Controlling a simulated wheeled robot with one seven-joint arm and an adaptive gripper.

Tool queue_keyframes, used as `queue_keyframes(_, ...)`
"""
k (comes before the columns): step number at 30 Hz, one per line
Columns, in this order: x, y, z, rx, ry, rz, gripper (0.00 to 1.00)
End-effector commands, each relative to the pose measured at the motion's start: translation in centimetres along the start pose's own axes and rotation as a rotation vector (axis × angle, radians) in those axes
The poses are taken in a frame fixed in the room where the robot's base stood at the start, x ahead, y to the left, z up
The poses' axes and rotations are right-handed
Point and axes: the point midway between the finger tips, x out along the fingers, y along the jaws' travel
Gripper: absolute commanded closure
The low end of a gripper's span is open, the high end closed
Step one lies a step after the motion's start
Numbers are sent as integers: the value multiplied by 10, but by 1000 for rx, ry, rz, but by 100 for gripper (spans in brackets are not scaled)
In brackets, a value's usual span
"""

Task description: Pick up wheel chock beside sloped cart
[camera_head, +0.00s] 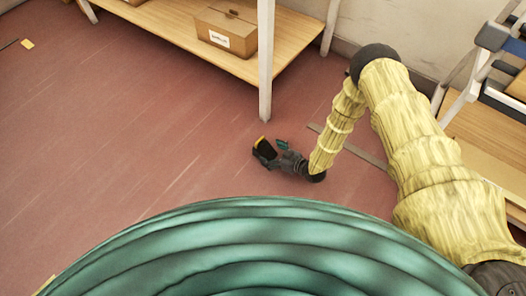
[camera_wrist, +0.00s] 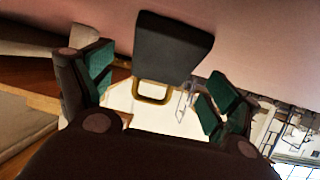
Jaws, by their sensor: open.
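The wheel chock is a dark grey wedge with a yellow loop handle. In the wrist view the chock (camera_wrist: 175,45) is ahead of my gripper (camera_wrist: 157,88), its handle towards me and between the two spread green-padded fingers. The fingers stand apart on either side, and I see no grip on the handle. In the head view the chock (camera_head: 265,147) shows as a small dark shape with a yellow edge, low over or on the red floor. My gripper (camera_head: 273,152) is open right at it and partly hides it.
A wooden-shelved rack (camera_head: 180,28) with a cardboard box (camera_head: 226,27) stands behind, its white leg (camera_head: 266,75) close beyond my gripper. At right is a wooden-decked frame with blue-grey parts (camera_head: 494,38). Red floor (camera_head: 130,130) lies clear to the left.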

Motion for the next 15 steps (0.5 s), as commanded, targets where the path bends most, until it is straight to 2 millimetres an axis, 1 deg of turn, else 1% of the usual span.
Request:
queue_keyframes(10,40,0,-2,0,1,0,11)
queue_keyframes(12,46,0,-3,0,1,1,11)
queue_keyframes(15,49,0,-4,1,0,1,11)
